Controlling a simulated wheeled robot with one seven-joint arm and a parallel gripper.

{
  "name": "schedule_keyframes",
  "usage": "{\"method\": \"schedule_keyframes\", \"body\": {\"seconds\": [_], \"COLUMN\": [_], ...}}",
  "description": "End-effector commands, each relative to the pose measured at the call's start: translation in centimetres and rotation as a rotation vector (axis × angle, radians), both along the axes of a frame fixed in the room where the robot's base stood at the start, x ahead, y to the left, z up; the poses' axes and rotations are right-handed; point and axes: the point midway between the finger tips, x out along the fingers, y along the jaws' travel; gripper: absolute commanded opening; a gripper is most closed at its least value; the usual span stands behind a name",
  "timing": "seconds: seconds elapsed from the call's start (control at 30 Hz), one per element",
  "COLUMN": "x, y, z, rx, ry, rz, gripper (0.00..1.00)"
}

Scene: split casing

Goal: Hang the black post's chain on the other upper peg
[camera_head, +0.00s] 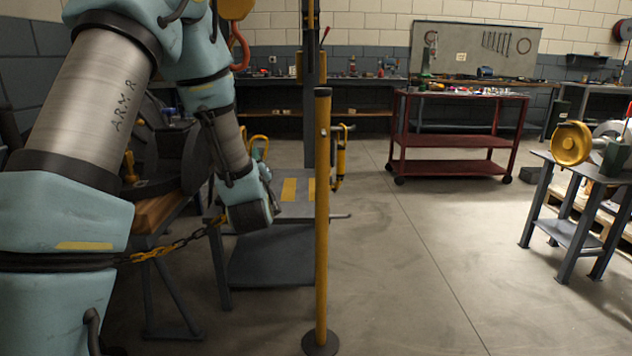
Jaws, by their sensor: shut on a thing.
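A yellow-and-black chain (168,249) shows at left. Its left part goes behind my arm, and its right end rises to my gripper (250,212). My gripper is at the end of my arm, left of the yellow post, and appears shut on the chain's end; the fingers are not clear. I cannot make out a black floor post or the upper pegs; my arm hides much of the left side.
A grey work table (270,258) with yellow stripes and a dark column stands behind the yellow post. A red cart (455,141) is at the back. A dark bench (568,232) with a yellow wheel (571,144) is at right. The floor between is clear.

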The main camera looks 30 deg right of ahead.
Motion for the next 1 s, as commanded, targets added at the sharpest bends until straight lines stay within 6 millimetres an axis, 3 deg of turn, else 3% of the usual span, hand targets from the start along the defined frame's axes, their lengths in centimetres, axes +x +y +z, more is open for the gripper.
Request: {"method": "schedule_keyframes", "body": {"seconds": [0.03,0.1,0.3,0.53,1.0], "x": [-1.6,-3.7,-8.8,-11.0,-8.9], "y": [-2.6,-5.5,-10.9,-12.8,-13.8], "z": [-0.7,-0.2,0.9,1.6,1.6], "rx": [-0.045,-0.100,-0.209,-0.251,-0.251], "ry": [-0.001,0.007,0.035,0.050,0.050], "rz": [-0.040,-0.086,-0.187,-0.227,-0.226], "gripper": [0.00,0.00,0.00,0.00,0.00]}}
